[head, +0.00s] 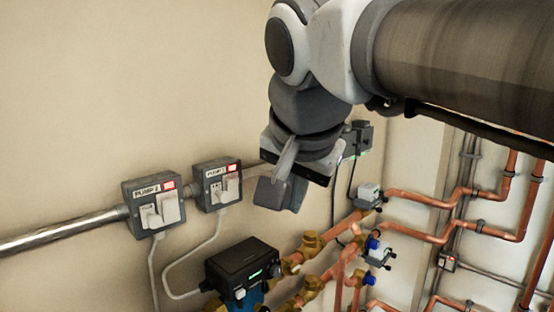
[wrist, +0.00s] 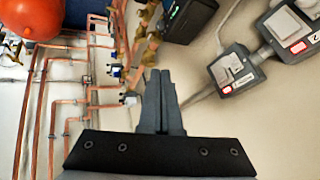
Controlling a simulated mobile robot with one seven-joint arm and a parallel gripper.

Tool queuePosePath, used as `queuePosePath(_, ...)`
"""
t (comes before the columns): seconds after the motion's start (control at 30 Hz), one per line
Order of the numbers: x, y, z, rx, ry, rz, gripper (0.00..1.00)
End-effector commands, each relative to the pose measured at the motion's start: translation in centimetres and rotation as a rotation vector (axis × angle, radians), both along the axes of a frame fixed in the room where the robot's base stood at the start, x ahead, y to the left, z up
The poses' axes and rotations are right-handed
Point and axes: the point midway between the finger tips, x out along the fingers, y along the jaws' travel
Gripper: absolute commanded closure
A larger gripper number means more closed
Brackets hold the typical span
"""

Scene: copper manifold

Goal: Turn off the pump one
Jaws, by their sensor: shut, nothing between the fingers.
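Two grey switch boxes are on the beige wall at left in the head view. The right box, which seems labelled pump 1 (head: 219,184), has a pale rocker switch and a lit red indicator. The left box, labelled pump 2 (head: 153,204), looks alike. In the wrist view the pump 1 box (wrist: 234,70) is right of the fingers, and the pump 2 box (wrist: 291,27) is at the upper right. My gripper (head: 280,193) is right of the pump 1 box, apart from it. In the wrist view its fingers (wrist: 159,74) are together and empty.
A black pump controller (head: 243,268) with a green light is below the boxes. Copper pipes (head: 420,235) with brass valves fill the right side. A metal conduit (head: 62,233) runs left from the boxes, and grey cables hang below. The wall above the boxes is clear.

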Motion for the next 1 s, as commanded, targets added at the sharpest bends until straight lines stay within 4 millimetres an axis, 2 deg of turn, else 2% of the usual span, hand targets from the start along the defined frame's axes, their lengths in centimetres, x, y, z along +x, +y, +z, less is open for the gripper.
queuePosePath(0.03,0.4,1.6,2.1,0.03,-0.008,-0.017,1.0)
queuePosePath(0.1,0.8,3.1,3.9,0.069,-0.019,-0.053,1.0)
queuePosePath(0.2,1.0,4.7,5.6,0.113,-0.029,-0.09,1.0)
queuePosePath(0.33,1.1,5.7,6.6,0.142,-0.033,-0.116,1.0)
queuePosePath(0.77,1.4,5.8,6.4,0.146,-0.033,-0.122,1.0)
queuePosePath(1.0,3.5,6.1,3.6,0.143,-0.03,-0.121,1.0)
